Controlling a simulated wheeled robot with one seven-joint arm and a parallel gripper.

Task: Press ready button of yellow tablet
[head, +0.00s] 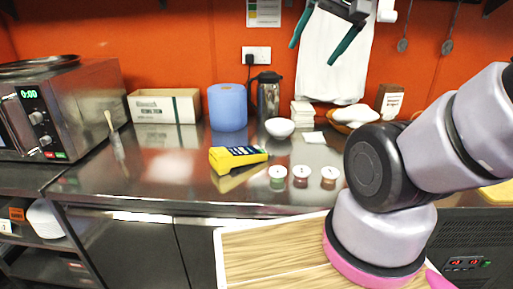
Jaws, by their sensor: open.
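The yellow tablet (238,158) lies on the steel counter near its middle, tilted up. It has a dark face with small light markings and a yellow casing. Its ready button is too small to tell apart. My gripper (312,54) is at the top of the head view, in front of the hanging white cloth. Its two dark green fingers point down and are spread apart with nothing held between them. It is well above the tablet and to its right in the picture, not touching it.
Behind are a blue roll (227,107), a dark jug (267,93) and a white bowl (279,128). A microwave (75,105) stands left.

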